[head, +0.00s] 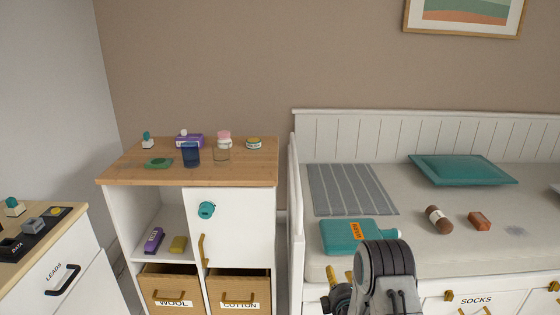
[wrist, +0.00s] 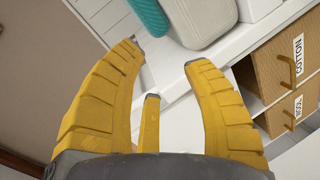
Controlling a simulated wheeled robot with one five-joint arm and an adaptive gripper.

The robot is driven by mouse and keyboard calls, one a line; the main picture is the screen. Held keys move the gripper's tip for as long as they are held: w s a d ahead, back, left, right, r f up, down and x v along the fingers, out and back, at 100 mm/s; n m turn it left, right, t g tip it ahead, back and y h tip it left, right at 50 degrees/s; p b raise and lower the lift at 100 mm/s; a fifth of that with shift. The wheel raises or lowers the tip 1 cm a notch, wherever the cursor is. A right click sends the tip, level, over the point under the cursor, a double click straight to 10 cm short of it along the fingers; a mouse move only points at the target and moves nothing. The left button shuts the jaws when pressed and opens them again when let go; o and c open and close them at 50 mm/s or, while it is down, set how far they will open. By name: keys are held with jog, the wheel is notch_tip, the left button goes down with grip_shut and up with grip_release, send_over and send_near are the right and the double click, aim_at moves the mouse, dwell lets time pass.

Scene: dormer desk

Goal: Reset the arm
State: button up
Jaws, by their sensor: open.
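My gripper (wrist: 163,58) shows in the wrist view with its yellow fingers spread apart and nothing between them. In the head view my arm rises at the bottom, in front of the daybed (head: 310,265). Small yellow parts of my gripper (head: 340,276) show left of my dark arm link, which hides most of the rest. The fingers appear near the teal hot-water bottle (head: 345,237) in the picture; I cannot tell the gap in depth.
A cabinet (head: 234,228) with a wooden top holds a blue cup (head: 191,154), a glass (head: 221,154) and small items. A grey striped mat (head: 350,188), brown roll (head: 438,219), reddish block (head: 479,220) and teal cushion (head: 462,169) lie on the daybed.

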jog(key=s+r+m+g+p, duration=0.2)
jog(key=s+r+p, duration=0.2)
jog(key=r, duration=0.6)
jog(key=s+r+m+g+p, duration=0.2)
jog(key=s+r+m+p, duration=0.15)
jog(key=r, duration=0.65)
jog(key=s+r+m+g+p, duration=0.2)
jog(key=s+r+p, duration=0.25)
jog(key=r, duration=0.55)
jog(key=s+r+m+g+p, duration=0.2)
jog(key=s+r+p, duration=0.4)
jog(key=s, duration=0.8)
jog(key=s+r+m+g+p, duration=0.3)
jog(key=s+r+m+p, duration=0.2)
jog(key=s+r, duration=0.6)
jog(key=s, duration=0.3)
jog(key=shift+s+g+p, duration=0.3)
jog(key=shift+s+p, duration=0.05)
